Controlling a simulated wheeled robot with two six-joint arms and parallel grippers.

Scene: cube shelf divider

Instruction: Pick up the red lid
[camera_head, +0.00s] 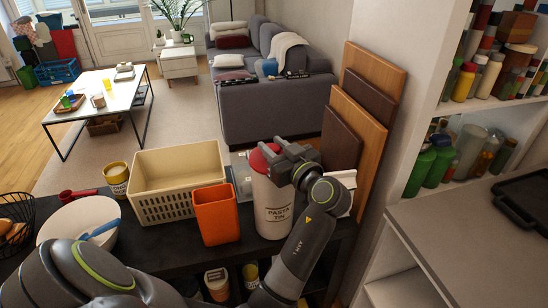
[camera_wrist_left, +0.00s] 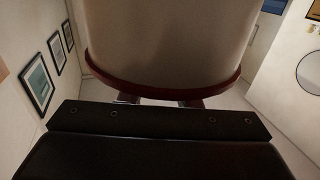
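A white tin marked "PASTA TIN" (camera_head: 272,208) stands upright on the dark counter. Its red lid (camera_head: 260,158) is on top, partly covered by my left gripper (camera_head: 268,163). The left gripper reaches in from the right at lid height, with its fingers apart at the lid. In the left wrist view the pale tin wall (camera_wrist_left: 165,40) fills the upper middle, edged by the dark red lid rim (camera_wrist_left: 165,94). Only short parts of the fingers (camera_wrist_left: 160,101) show below the rim. Their tips are hidden, and no firm grip shows. My right gripper is not in view.
An orange container (camera_head: 217,215) and a cream basket (camera_head: 165,200) stand left of the tin on the dark counter (camera_head: 175,248). A white bowl (camera_head: 72,217) and a yellow canister (camera_head: 117,177) are farther left. Wooden boards (camera_head: 342,140) lean on the wall at right.

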